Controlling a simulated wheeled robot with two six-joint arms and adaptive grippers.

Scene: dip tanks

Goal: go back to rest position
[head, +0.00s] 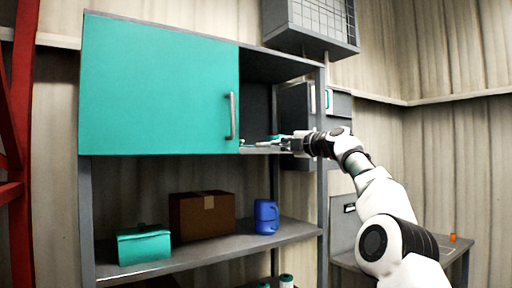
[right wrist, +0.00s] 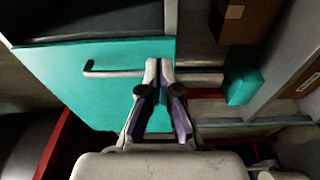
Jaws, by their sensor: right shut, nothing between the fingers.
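My right arm reaches in from the right in the head view. Its gripper (head: 284,144) is at the lower front of the wall cabinet's open right part, to the right of the door handle (head: 232,115). In the right wrist view the gripper (right wrist: 159,66) has its fingers together with nothing between them. The teal door (head: 155,90) covers the left part of the cabinet. In the wrist view the door (right wrist: 95,85) and its grey handle (right wrist: 115,74) lie beyond the fingers; I cannot tell whether they touch. My left gripper is out of view.
Below, a grey shelf (head: 205,245) holds a teal box (head: 143,246), a brown carton (head: 202,218) and a blue jug (head: 266,217). A grey cage-like unit (head: 312,25) hangs above. A small orange item (head: 453,237) stands on a side table at right. A red post (head: 20,130) stands at far left.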

